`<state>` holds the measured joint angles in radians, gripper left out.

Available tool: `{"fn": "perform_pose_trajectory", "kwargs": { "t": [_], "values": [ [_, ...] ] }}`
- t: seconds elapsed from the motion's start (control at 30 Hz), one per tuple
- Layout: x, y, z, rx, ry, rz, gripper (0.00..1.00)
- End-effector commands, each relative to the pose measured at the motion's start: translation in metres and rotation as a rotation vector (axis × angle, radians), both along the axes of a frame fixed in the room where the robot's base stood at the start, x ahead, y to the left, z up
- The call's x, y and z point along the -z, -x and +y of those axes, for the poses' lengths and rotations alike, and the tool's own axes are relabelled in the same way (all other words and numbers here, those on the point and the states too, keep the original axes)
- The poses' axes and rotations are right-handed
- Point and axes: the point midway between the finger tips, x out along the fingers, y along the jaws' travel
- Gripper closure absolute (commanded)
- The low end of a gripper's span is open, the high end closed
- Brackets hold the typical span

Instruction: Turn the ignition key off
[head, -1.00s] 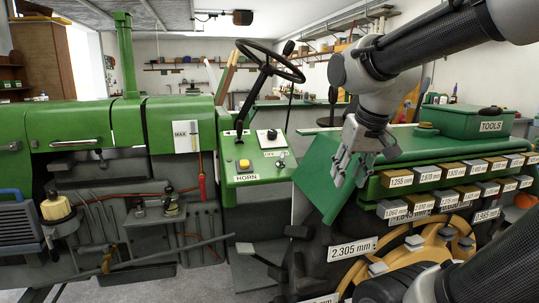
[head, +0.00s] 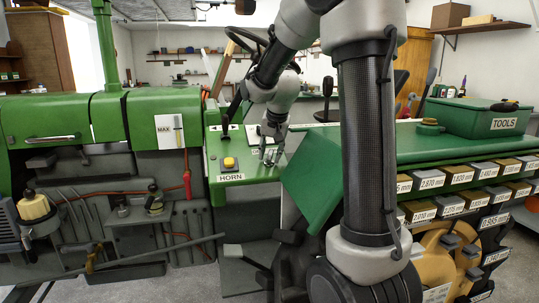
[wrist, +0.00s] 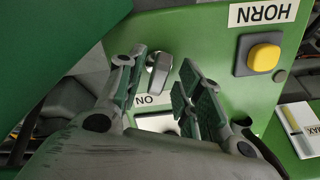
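The ignition key (wrist: 159,72) is a small silver piece on the green control panel (head: 238,163). In the wrist view it stands between my fingertips, closer to the left finger, with a clear gap to the right finger. My gripper (wrist: 163,62) is open; I cannot tell whether the left finger touches the key. A white label (wrist: 150,100) below the key shows the letters of ON upside down and is partly hidden by my gripper. In the head view my gripper (head: 270,154) is over the right part of the panel and hides the key.
A yellow horn button (head: 229,162) sits left of my gripper on the same panel, also in the wrist view (wrist: 263,57). A slanted green fender panel (head: 312,170) is close on the right. The steering wheel (head: 250,42) is behind my arm.

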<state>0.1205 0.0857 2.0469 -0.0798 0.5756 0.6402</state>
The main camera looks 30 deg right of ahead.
Motion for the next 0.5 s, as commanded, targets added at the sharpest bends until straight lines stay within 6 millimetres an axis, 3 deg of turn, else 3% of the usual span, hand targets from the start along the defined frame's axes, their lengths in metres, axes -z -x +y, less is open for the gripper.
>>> {"fn": "perform_pose_trajectory", "kwargs": {
  "t": [0.37, 0.4, 0.5],
  "values": [
    [0.0108, -0.0045, -0.0011, -0.001, 0.000, 0.000, 0.64],
    [0.0108, -0.0044, -0.0010, -0.001, 0.000, 0.000, 0.66],
    [0.0108, -0.0044, -0.0010, -0.001, 0.000, 0.000, 0.84]
  ]
}}
